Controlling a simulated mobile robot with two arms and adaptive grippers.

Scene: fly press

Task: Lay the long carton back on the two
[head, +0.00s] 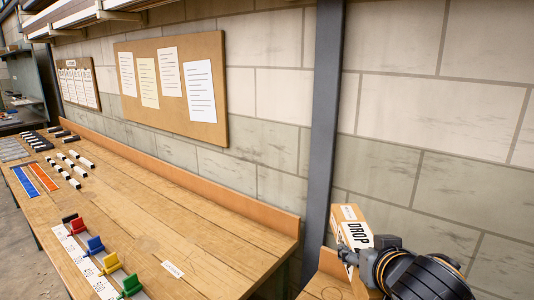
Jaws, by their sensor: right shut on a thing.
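A carton (352,226), orange and white with the word "DROP" on its side, stands out at the lower right in front of the block wall. My right gripper (350,256) is shut on the carton at its lower part. My arm hides part of the carton's lower end, so I cannot tell its full length or whether it touches the wooden surface below. The two things that the task names as its resting place cannot be picked out. My left gripper is not in view.
A long wooden bench (200,225) runs along the wall, with a bare stretch in its middle. Coloured clips (95,245) stand near its front edge, with black and white blocks (75,165) farther off. A grey post (322,120) rises just left of the carton.

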